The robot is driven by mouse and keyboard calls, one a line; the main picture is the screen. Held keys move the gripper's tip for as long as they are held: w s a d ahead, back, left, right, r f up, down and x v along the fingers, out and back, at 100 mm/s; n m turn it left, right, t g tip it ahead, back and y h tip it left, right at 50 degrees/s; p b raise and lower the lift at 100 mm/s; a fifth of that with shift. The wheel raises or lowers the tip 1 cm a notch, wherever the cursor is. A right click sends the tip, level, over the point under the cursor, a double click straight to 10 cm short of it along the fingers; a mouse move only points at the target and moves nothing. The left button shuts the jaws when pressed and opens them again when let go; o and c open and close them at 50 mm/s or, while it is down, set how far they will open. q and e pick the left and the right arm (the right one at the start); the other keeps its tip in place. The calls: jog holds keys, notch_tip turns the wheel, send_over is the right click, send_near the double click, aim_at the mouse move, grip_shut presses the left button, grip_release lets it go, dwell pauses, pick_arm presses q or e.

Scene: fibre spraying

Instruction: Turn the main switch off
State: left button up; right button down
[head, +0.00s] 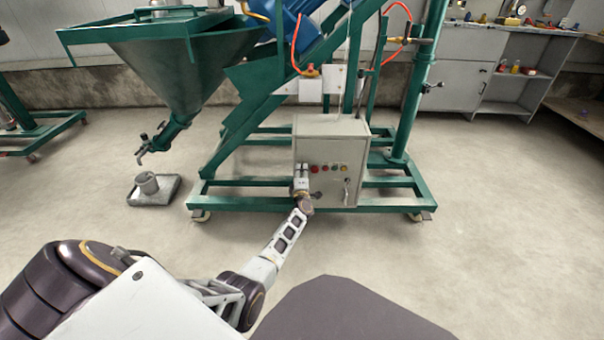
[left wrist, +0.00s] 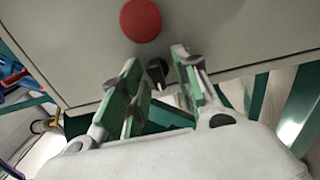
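The grey control box (head: 330,150) stands on the green machine frame. In the left wrist view a black rotary switch (left wrist: 157,72), probably the main switch, sits on the panel below a large red button (left wrist: 140,20). My left gripper (left wrist: 156,62) is open, with one green-padded finger on each side of the switch. Contact with the switch cannot be told. In the head view the gripper hides the switch. My right gripper is not in view.
A green hopper (head: 165,65) hangs at the upper left, above a small scale-like block (head: 152,190) on the floor. The frame's base rails (head: 385,207) extend right of the box. A grey cabinet (head: 455,78) stands at the back right. The floor at the right is clear.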

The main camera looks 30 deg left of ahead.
pick_arm(q)
jog(key=shift+d, duration=0.1)
dwell(0.3)
jog(key=v, duration=0.7)
jog(key=shift+s, duration=0.25)
dwell(0.3)
jog(key=shift+d+r, duration=0.1)
dwell(0.5)
